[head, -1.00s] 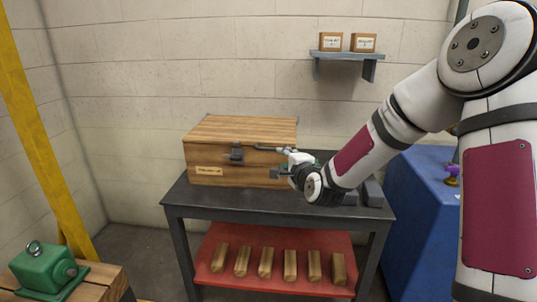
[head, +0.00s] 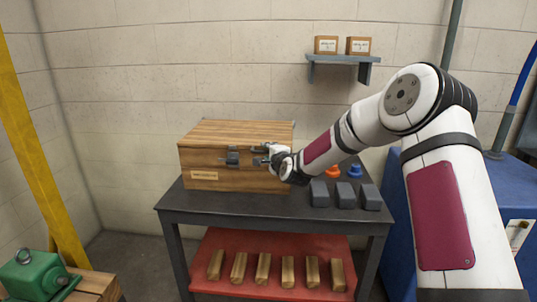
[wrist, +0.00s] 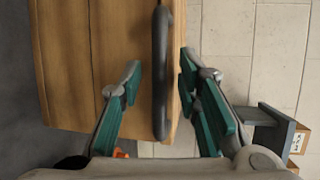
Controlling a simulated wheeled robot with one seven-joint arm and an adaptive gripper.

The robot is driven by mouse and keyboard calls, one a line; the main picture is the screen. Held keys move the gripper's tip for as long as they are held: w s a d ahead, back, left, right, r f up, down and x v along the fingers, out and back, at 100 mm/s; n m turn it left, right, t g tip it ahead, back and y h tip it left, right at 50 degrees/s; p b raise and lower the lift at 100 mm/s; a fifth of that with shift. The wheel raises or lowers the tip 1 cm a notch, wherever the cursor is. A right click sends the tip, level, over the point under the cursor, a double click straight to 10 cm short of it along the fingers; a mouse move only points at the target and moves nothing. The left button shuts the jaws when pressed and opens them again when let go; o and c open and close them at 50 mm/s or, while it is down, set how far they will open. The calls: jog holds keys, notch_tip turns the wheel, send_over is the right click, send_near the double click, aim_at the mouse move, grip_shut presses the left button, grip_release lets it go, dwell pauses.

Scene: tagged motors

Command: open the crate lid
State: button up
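The wooden crate (head: 215,180) stands on the dark bench with its lid (head: 240,132) down. A dark latch (head: 232,156) and a paper label are on its front. My gripper (head: 260,155) is at the right part of the crate's front, just below the lid edge. In the wrist view my gripper (wrist: 158,83) is open, its green-padded fingers on either side of a dark bar handle (wrist: 162,75) on the crate. Gaps show between the pads and the bar. In the head view the handle is partly hidden by my gripper.
The bench top (head: 225,205) also holds several grey blocks (head: 345,195), an orange item (head: 332,172) and a blue item (head: 355,171) at right. Wooden bars (head: 263,270) lie on the red lower shelf. A wall shelf (head: 343,59) carries two small boxes. A green motor (head: 35,275) sits at lower left.

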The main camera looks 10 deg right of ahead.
jog(key=shift+f, duration=0.1)
grip_shut()
